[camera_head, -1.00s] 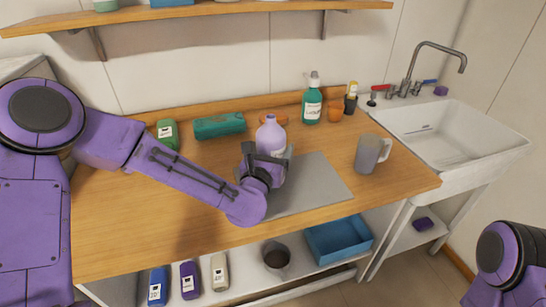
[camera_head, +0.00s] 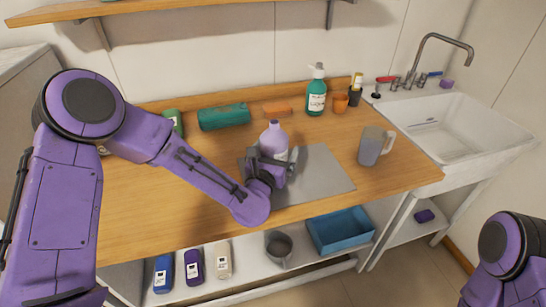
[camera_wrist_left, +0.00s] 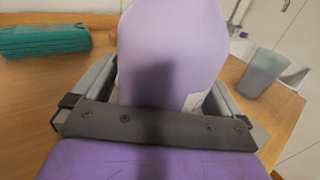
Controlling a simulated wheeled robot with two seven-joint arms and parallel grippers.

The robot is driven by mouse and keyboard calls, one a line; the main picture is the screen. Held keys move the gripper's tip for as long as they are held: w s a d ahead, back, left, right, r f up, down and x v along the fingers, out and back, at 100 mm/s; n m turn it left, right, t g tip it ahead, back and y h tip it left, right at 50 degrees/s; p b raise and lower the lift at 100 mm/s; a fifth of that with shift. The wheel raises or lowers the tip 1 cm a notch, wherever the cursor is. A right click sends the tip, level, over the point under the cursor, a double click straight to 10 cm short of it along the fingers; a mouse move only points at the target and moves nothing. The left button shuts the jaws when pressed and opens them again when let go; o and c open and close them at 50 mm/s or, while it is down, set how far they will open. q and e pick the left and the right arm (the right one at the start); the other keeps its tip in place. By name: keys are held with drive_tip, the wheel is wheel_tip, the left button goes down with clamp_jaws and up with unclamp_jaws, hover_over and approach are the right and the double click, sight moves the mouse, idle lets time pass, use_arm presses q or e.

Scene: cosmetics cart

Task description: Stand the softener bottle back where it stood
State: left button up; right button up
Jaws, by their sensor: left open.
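The softener bottle, taken to be the lavender one (camera_head: 273,138), is upright at the grey mat (camera_head: 318,172) on the wooden counter. Its lower part is hidden by my left gripper (camera_head: 272,168), so I cannot see its base meet the mat. The left gripper is open, with a finger on each side of the bottle. In the left wrist view the bottle (camera_wrist_left: 172,50) fills the middle between the spread fingers (camera_wrist_left: 160,100). My right gripper is out of view; only part of that arm shows at the lower right.
A teal pack (camera_head: 223,117), an orange block (camera_head: 277,110), a teal pump bottle (camera_head: 316,98) and an orange cup (camera_head: 340,103) stand behind. A grey mug (camera_head: 373,148) is right of the mat, before the sink (camera_head: 455,125). The lower shelf holds several bottles and a blue bin (camera_head: 340,232).

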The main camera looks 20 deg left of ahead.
use_arm(q)
drive_tip(key=s+b, duration=0.3)
drive_tip(key=s, duration=0.5)
drive_tip(key=shift+f, duration=0.1)
drive_tip(key=s+p, duration=0.1)
drive_tip(key=s+r+p, duration=0.1)
drive_tip(key=s, duration=0.1)
drive_tip(key=shift+s+f, duration=0.2)
drive_tip(key=shift+s, duration=0.3)
drive_tip(key=shift+f, duration=0.1)
